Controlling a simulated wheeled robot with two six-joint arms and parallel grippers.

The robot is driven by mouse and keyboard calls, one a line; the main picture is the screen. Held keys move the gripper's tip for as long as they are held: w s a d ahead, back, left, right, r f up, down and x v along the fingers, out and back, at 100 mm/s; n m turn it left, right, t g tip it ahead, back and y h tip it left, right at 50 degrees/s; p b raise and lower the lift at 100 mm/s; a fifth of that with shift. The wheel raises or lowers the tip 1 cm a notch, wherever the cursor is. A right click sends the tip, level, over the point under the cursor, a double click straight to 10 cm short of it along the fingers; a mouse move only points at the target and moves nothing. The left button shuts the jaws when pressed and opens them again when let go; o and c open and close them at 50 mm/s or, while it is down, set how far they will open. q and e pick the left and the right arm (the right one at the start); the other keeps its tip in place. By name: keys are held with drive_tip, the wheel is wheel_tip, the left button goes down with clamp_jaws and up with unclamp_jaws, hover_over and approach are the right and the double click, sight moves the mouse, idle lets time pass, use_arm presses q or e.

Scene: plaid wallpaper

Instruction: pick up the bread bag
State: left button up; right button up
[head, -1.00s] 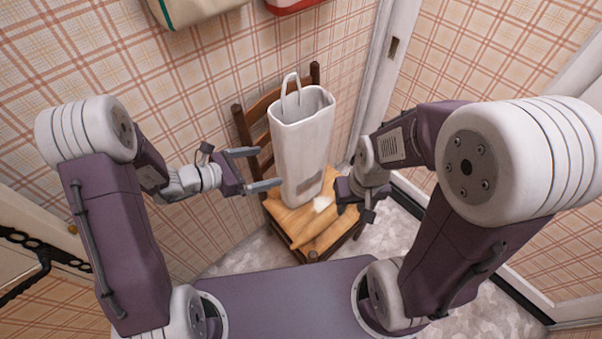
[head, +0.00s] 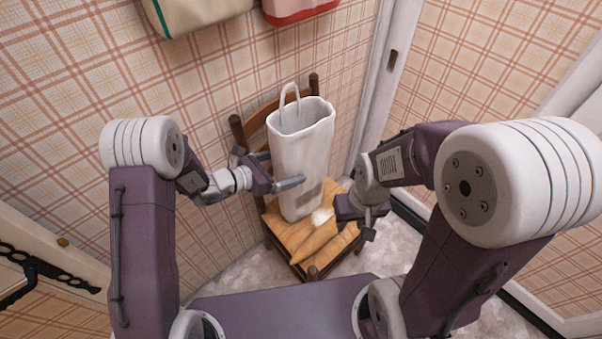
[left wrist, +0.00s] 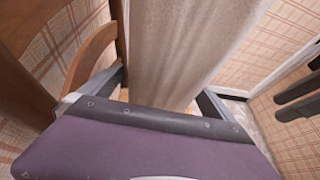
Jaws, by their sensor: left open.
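The bread bag (head: 300,160), tall and white with a loop handle on top, stands upright on the wooden chair seat. My left gripper (head: 277,170) is open at the bag's left side, with one finger across its front and one toward its back. In the left wrist view the bag (left wrist: 185,50) fills the space between the open fingers (left wrist: 160,92); I cannot tell whether they touch it. My right gripper (head: 352,212) hangs low to the right of the bag, apart from it. Two separated dark bars at the left wrist view's right edge look like its open, empty fingers (left wrist: 301,96).
The chair (head: 308,268) stands near the plaid wall, its backrest behind the bag. Long bread loaves (head: 318,238) and a small white piece (head: 321,216) lie on the seat before the bag. A beige bag (head: 195,12) and a red-and-white one (head: 298,10) are at the top.

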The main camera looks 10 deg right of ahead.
use_arm(q)
drive_tip(key=shift+a, duration=0.1)
drive_tip(key=shift+c, duration=1.2)
drive_tip(key=c, duration=1.5)
drive_tip(key=shift+r, duration=0.1)
